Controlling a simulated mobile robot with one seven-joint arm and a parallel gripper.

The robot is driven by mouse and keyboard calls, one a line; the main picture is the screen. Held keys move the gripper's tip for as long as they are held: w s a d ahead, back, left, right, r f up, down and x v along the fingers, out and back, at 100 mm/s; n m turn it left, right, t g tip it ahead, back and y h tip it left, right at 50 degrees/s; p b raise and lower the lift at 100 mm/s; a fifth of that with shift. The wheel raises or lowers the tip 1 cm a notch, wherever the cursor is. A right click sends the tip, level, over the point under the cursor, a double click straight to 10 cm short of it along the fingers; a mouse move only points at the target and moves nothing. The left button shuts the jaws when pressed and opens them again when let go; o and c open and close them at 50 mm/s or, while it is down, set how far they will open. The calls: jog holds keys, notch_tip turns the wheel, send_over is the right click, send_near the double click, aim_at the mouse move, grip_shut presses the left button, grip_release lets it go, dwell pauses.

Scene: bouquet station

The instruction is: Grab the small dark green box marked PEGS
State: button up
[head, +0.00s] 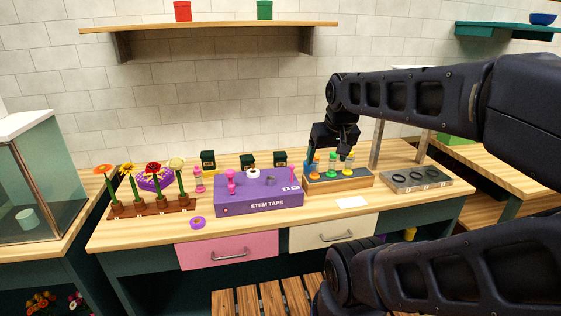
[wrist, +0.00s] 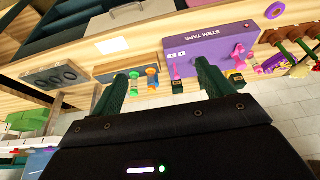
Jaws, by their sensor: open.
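Three small dark green boxes stand in a row at the back of the workbench: a left one (head: 208,159), a middle one (head: 248,160) and a right one (head: 280,158). Their labels are too small to read, so I cannot tell which is marked PEGS. My gripper (head: 314,158) is open and empty, right of the right box, by the wooden peg holder's left end. In the wrist view, my gripper (wrist: 168,68) shows its two fingers spread apart. A small dark box (wrist: 237,79) shows there beyond the right finger.
A purple STEM TAPE box (head: 260,197) stands in front of the green boxes. A grey tray with rings (head: 416,180) is at the right. Potted flowers (head: 150,205) stand at the left. A shelf (head: 210,27) hangs above.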

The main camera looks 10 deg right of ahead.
jog(key=shift+o, duration=0.4)
jog(key=n+g+h, duration=0.5)
jog(key=n, duration=1.2)
send_over(281, 160)
jog(key=w+a, duration=0.3)
jog(key=w, duration=0.1)
notch_tip(281, 160, down, 19)
jog(key=x, duration=1)
jog(key=shift+s+a+f, duration=0.1)
jog(key=shift+s+a, duration=0.05)
jog(key=shift+s, duration=0.2)
jog(key=c, duration=1.1)
